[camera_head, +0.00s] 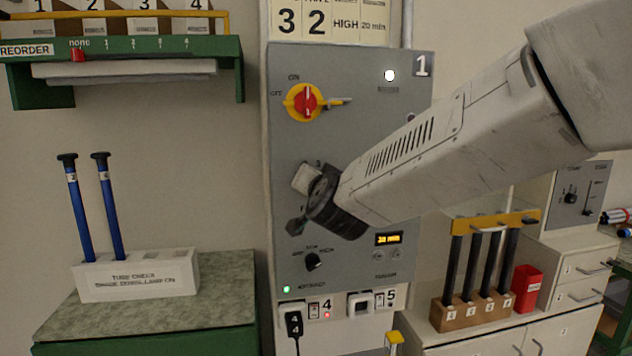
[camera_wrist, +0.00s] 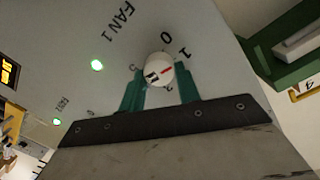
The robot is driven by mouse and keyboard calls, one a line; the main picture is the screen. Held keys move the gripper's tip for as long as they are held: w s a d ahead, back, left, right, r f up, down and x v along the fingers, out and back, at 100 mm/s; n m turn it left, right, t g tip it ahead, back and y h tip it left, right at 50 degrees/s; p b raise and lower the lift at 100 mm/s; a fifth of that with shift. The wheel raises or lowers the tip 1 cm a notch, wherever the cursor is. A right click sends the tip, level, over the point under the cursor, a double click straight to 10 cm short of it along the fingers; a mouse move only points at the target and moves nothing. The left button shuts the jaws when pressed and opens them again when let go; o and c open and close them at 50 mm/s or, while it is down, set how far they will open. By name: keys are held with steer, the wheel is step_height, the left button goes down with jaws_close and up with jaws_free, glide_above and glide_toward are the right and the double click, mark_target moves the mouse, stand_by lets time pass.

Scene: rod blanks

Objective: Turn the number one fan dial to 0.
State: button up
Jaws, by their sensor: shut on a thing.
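In the head view my gripper (camera_head: 318,205) is at the grey panel (camera_head: 350,80) marked 1 and hides the dial.
Above the gripper is a red and yellow rotary switch (camera_head: 305,102); below it are a small black knob (camera_head: 313,261) and a lit display (camera_head: 388,239). A rack of dark rods (camera_head: 478,265) stands at right, a white holder with blue rods (camera_head: 137,277) at left.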

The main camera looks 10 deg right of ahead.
steer(key=n+h, duration=0.1)
steer(key=n, duration=0.7)
steer(key=shift+a, duration=0.2)
steer(key=shift+n+t, duration=0.3)
steer(key=shift+n, duration=0.1)
steer(key=o, duration=1)
steer(key=shift+c, duration=0.2)
steer(key=s, duration=0.7)
steer(key=shift+s+a, duration=0.25)
steer(key=shift+s, duration=0.15)
steer(key=shift+r, duration=0.1)
